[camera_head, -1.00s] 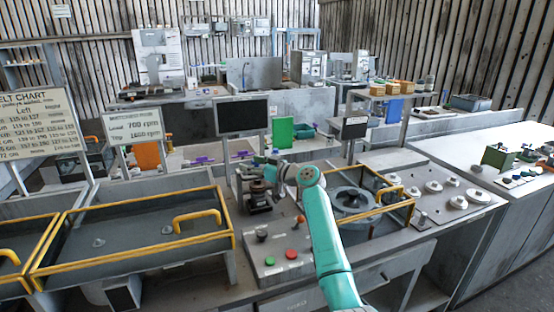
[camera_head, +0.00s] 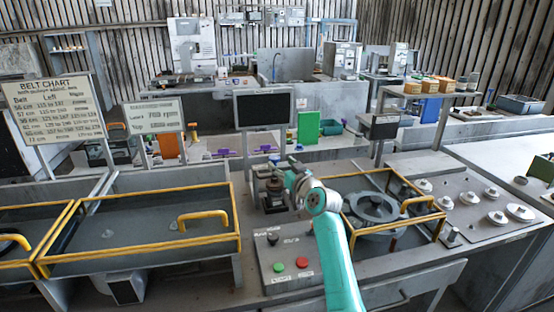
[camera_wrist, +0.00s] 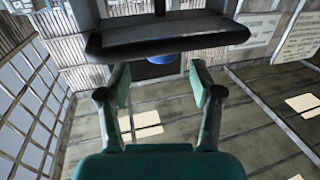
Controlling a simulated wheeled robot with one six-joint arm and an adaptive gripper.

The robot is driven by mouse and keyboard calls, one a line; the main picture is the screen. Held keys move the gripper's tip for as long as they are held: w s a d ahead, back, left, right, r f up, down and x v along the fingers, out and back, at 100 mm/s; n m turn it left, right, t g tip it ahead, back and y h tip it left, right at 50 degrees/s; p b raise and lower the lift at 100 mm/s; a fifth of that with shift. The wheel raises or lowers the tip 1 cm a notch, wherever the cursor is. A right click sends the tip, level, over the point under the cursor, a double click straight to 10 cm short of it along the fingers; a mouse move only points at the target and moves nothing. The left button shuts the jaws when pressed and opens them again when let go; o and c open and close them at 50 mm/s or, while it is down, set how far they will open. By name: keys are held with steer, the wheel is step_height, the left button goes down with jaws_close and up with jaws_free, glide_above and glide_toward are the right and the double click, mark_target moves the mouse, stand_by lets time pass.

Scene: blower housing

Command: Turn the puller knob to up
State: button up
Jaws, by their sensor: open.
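A grey control box (camera_head: 306,253) on the bench in front of my arm carries a black knob (camera_head: 272,238), a green button (camera_head: 279,267) and a red button (camera_head: 303,263). Which part is the puller knob, and its setting, I cannot tell; its labels are too small to read. My gripper (camera_head: 284,168) is behind the box, by a dark upright device (camera_head: 271,190), partly hidden by my wrist. In the wrist view my gripper (camera_wrist: 160,85) is open, with nothing between its fingers. A dark bar (camera_wrist: 165,42) lies across the view beyond the fingertips; contact cannot be told.
A yellow-railed tray (camera_head: 150,250) stands at left, and a yellow-railed guard with a round housing (camera_head: 372,207) at right. Several pale discs (camera_head: 468,199) lie farther right. A black screen (camera_head: 263,109) stands behind my gripper.

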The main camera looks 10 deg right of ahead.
mark_target(277, 160)
steer(key=shift+x, duration=2.6)
steer(key=shift+a, duration=0.1)
steer(key=c, duration=1.2)
